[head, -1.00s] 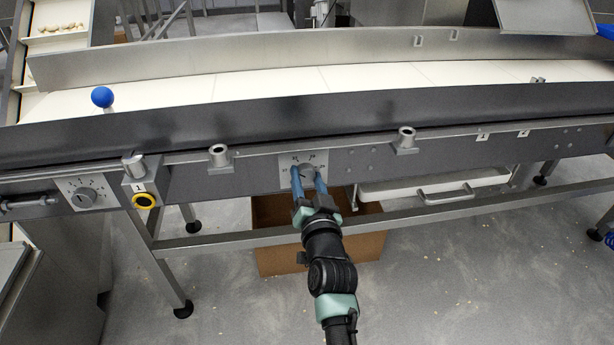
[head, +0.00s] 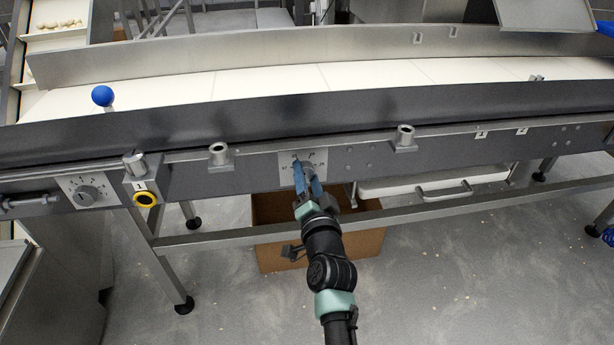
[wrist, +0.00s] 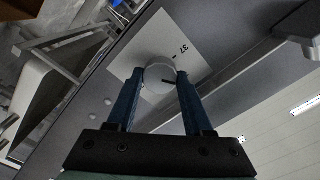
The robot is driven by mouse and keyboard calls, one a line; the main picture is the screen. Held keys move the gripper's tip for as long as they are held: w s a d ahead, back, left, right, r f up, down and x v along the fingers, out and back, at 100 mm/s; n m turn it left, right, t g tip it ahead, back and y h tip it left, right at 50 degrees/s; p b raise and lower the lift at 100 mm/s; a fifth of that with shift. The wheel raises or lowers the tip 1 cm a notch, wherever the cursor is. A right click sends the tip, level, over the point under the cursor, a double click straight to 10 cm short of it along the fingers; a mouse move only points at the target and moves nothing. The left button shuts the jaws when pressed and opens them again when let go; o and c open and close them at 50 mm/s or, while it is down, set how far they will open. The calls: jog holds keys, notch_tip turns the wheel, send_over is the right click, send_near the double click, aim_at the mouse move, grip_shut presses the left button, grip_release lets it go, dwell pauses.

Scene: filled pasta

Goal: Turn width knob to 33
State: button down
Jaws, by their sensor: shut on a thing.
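The width knob (wrist: 158,76) is a round grey knob with a dark pointer line, on a pale square dial plate (wrist: 190,62). In the wrist view it sits between the two blue fingers of my gripper (wrist: 161,90), which is shut on it. A printed 37 shows beside the knob; the other numbers are hidden or out of view there. In the head view the dial plate (head: 286,177) is on the conveyor's front panel, and my gripper (head: 305,174) covers much of the knob. I cannot read the exact setting.
A second dial (head: 87,194) and a yellow-ringed button (head: 145,199) are to the left on the same frame. Metal posts (head: 219,154) stick out on both sides of the plate. A lower rail (head: 230,239) and a cardboard box (head: 350,245) lie below.

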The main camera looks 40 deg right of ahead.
jog(key=shift+c, duration=1.5)
grip_release()
jog(key=p+v, duration=0.2)
jog(key=v, duration=1.1)
jog(key=shift+p, duration=0.35)
